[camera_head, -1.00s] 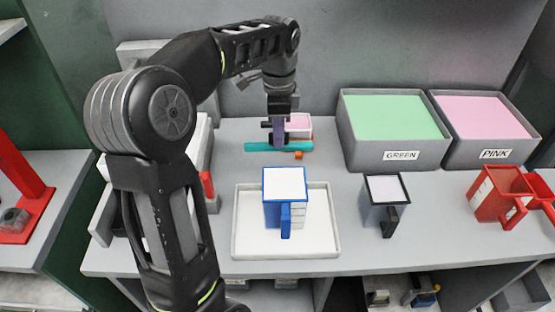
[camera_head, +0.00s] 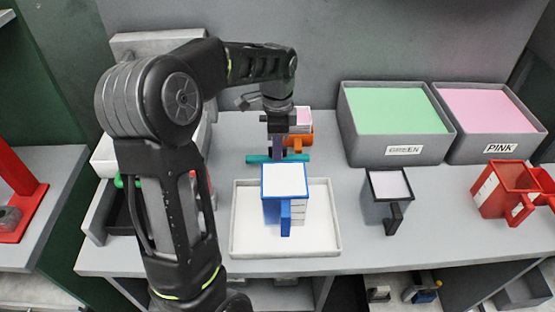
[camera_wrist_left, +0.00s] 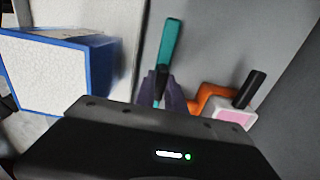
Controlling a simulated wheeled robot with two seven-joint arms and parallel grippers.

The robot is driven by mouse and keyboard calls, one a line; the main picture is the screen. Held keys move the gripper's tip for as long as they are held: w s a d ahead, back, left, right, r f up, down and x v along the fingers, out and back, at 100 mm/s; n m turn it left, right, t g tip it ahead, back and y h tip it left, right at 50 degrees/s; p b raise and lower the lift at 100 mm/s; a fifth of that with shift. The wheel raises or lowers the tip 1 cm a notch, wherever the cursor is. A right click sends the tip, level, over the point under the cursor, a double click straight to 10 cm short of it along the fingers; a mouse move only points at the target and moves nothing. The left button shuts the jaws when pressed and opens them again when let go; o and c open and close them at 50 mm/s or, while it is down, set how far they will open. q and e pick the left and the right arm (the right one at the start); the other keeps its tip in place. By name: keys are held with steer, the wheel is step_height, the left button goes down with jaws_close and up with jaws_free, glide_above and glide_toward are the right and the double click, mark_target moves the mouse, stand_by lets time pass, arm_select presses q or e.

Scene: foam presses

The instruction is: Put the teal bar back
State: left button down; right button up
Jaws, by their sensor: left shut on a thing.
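The teal bar (camera_head: 258,159) lies crosswise in the head view, behind the blue cup and in front of an orange cup. My left gripper (camera_head: 278,150) has purple fingers and is shut on the bar near its middle. In the left wrist view the bar (camera_wrist_left: 168,45) sticks out from between the purple fingers (camera_wrist_left: 164,88). I cannot tell whether the bar touches the table. My right gripper is in neither view.
The blue cup (camera_head: 284,181) with white foam stands on a white tray (camera_head: 246,240). An orange cup (camera_head: 303,137) holding pink is just behind the bar. A grey cup (camera_head: 383,205), red cups (camera_head: 500,190) and GREEN (camera_head: 400,149) and PINK (camera_head: 500,146) bins are to the right.

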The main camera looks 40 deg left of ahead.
arm_select(q)
steer(key=shift+f, duration=0.35)
steer(key=shift+f, duration=1.85)
steer(key=shift+f, duration=0.1)
steer(key=shift+f, duration=0.15)
steer(key=c, duration=1.4)
jaws_free()
